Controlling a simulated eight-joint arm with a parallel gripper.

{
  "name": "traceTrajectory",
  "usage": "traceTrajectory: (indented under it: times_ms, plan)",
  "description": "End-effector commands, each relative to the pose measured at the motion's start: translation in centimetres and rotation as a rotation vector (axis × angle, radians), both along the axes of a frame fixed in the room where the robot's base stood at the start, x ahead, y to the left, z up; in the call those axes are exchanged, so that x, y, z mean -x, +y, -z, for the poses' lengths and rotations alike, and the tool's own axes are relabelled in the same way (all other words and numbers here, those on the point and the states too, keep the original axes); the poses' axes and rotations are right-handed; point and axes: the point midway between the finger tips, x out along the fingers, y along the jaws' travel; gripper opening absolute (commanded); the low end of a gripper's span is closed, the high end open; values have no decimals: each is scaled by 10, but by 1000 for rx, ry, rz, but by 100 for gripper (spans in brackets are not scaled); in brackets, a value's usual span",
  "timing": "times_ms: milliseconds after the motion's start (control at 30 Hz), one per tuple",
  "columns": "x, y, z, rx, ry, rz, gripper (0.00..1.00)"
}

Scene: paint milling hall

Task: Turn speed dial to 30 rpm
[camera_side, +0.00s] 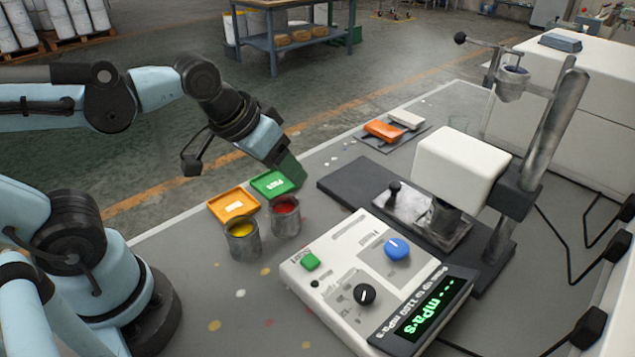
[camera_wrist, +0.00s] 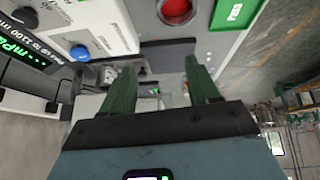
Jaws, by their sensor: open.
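A white control box (camera_side: 316,262) carries a blue knob (camera_side: 397,248) with a white pointer mark, a black knob (camera_side: 363,294) with a white mark, and a green button (camera_side: 310,261). In the wrist view the blue knob (camera_wrist: 80,52) and black knob (camera_wrist: 25,17) are at upper left. My gripper (camera_side: 291,171) is above the bench by the green tray, well away from the box. Its green fingers (camera_wrist: 161,84) are apart with nothing between them.
Cans of yellow paint (camera_side: 243,240) and red paint (camera_side: 286,214) stand between my arm and the box. An orange tray (camera_side: 234,204) and a green tray (camera_side: 272,184) lie behind them. A viscometer with a white head (camera_side: 458,160) and a metal post (camera_side: 548,150) stands behind the box.

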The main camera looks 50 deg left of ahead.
Motion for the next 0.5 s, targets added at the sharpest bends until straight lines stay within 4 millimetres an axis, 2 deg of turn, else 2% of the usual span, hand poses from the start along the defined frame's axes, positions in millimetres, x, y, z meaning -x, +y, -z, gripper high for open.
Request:
traceTrajectory:
  times_ms: [33, 233, 400, 500]
  plan:
    - [-5, -17, -6, 28, 42, -3, 61]
    - [-11, -86, -20, 108, 253, -92, 61]
    - [-5, -145, -26, 105, 412, -195, 61]
    - [2, -173, -27, 84, 476, -251, 61]
